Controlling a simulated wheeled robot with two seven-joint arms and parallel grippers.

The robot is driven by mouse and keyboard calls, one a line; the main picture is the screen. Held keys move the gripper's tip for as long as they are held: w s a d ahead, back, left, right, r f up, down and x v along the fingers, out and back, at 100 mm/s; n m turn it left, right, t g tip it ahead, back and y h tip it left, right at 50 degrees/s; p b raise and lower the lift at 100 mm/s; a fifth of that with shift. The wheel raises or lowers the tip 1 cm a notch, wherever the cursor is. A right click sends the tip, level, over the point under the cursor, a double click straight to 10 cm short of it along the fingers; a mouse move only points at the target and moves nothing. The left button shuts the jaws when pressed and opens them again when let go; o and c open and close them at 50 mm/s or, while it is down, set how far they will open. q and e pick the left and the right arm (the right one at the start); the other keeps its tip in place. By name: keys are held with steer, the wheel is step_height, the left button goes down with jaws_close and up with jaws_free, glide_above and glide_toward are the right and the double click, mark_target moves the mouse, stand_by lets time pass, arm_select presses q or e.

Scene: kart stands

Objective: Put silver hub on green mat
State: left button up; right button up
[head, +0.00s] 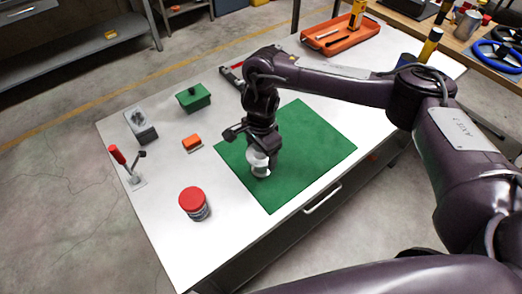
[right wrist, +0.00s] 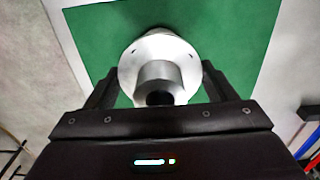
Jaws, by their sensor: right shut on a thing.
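The silver hub (head: 259,163) is at the left part of the green mat (head: 310,150), on the white table. My right gripper (head: 262,150) points down over the mat and is shut on the hub. In the right wrist view the hub (right wrist: 160,65) shows its round flange and central bore between the two fingers (right wrist: 158,88), with the green mat (right wrist: 235,40) behind it. I cannot tell whether the hub's underside touches the mat. My left gripper is not in view.
A red-lidded jar (head: 194,203), an orange block (head: 192,142), a green box (head: 193,97), a grey device (head: 141,126) and a red-handled clamp (head: 127,165) stand left of the mat. An orange tray (head: 340,35) lies at the back. The mat's right part is clear.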

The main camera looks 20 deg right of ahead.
steer(key=shift+f, duration=0.15)
steer(key=o, duration=1.2)
steer(key=shift+r, duration=0.3)
step_height(320, 180, up, 12)
steer(key=shift+f, duration=0.1)
